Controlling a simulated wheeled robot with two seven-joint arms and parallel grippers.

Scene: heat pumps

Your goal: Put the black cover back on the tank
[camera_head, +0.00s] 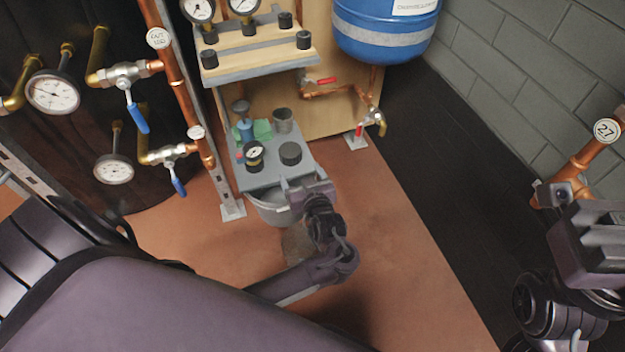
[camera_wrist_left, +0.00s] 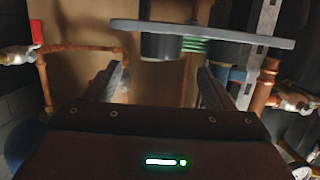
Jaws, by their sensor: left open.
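A black cylindrical cover (camera_head: 290,152) stands on the grey lower shelf (camera_head: 276,172). In the left wrist view, which looks upside down, a dark cylinder (camera_wrist_left: 162,46) that looks like it shows against the shelf plate. My left gripper (camera_head: 305,185) is at the shelf's front edge, just short of the black cover. Its two fingers stand apart with nothing between them, also in the left wrist view (camera_wrist_left: 162,88). A blue tank (camera_head: 385,38) with a pale band is at the top; its upper end is cut off. My right gripper (camera_head: 590,235) is partly visible at the right edge; its jaws are unclear.
A bucket (camera_head: 272,208) is below. Copper pipes with valves (camera_head: 130,75) stand left, beside a large dark cylinder (camera_head: 85,140). Open floor (camera_head: 400,250) lies right.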

